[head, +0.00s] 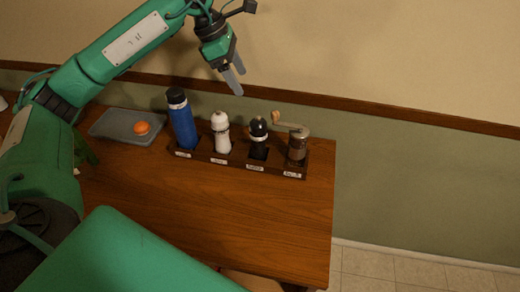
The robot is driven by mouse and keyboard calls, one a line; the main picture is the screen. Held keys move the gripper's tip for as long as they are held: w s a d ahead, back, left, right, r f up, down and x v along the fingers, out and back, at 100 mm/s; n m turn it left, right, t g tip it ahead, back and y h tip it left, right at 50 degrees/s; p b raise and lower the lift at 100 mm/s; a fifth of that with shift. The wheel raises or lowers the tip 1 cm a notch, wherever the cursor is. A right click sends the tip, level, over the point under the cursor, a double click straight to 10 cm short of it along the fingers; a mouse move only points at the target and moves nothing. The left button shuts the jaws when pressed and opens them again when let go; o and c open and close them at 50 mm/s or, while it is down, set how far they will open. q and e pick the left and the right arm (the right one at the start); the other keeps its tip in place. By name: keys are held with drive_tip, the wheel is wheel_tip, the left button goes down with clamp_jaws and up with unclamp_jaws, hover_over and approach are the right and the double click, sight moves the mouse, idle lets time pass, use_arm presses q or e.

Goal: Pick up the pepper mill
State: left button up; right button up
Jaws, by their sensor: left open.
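The pepper mill (258,140) appears to be the black one with a light band. It stands upright in the third slot from the left of a dark wooden rack (237,165) on the counter. The small slot labels are too blurred to read. My left gripper (239,83) is open and empty, with its fingers pointing down. In the picture it is above the rack, up and slightly left of the black mill, and apart from it. My right gripper is not in view.
The rack also holds a blue bottle (183,123), a white mill (220,134) and a crank grinder (297,145). A grey tray (106,124) with an orange item (142,128) is at left. The counter (230,215) in front is clear. A wall (420,160) stands behind.

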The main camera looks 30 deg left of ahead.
sight(257, 121)
use_arm(q)
drive_tip(key=x, duration=0.4)
drive_tip(key=a+b+x, duration=0.1)
drive_tip(key=x, duration=0.7)
drive_tip(key=shift+s+a+f, duration=0.15)
drive_tip(key=shift+a+f, duration=0.05)
drive_tip(key=shift+f, duration=0.1)
drive_tip(key=shift+d+f, duration=0.3)
drive_tip(key=shift+f, duration=0.3)
drive_tip(key=x, duration=0.1)
drive_tip(key=p+x, duration=0.1)
drive_tip(key=x, duration=0.1)
drive_tip(key=shift+d+f, duration=0.3)
drive_tip(key=shift+f, duration=0.25)
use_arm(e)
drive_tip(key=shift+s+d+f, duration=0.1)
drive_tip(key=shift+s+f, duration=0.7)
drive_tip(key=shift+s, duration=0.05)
use_arm(q)
drive_tip(key=shift+c, duration=0.4)
drive_tip(key=c, duration=1.5)
